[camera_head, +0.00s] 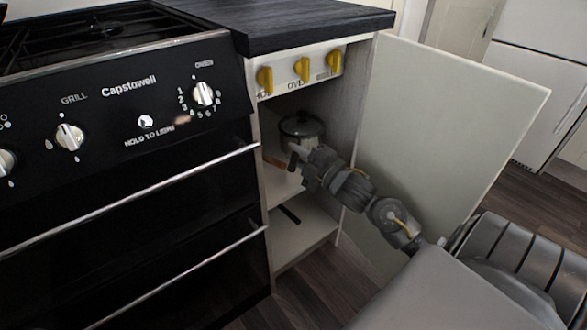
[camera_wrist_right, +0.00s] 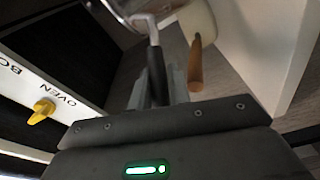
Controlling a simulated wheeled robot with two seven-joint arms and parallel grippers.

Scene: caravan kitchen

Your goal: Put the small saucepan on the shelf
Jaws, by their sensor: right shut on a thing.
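A small steel saucepan with a dark-looking lid (camera_head: 301,127) is inside the open cupboard, above its upper shelf (camera_head: 282,188). I cannot tell whether its base touches the shelf. My right gripper (camera_head: 303,155) reaches into the cupboard from the right. In the right wrist view, the gripper (camera_wrist_right: 160,88) is shut on a black handle (camera_wrist_right: 156,70) that joins the saucepan's shiny metal body (camera_wrist_right: 137,8). The gripper and wrist hide part of the saucepan in the head view. My left gripper is not in view.
A cream pan (camera_wrist_right: 198,18) with a wooden handle (camera_wrist_right: 196,65) is close beside the held handle; its handle also shows in the head view (camera_head: 275,162). The open cupboard door (camera_head: 440,120) is right of my arm. A black cooker (camera_head: 130,170) adjoins the cupboard. A dark object (camera_head: 290,214) lies on the lower shelf.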

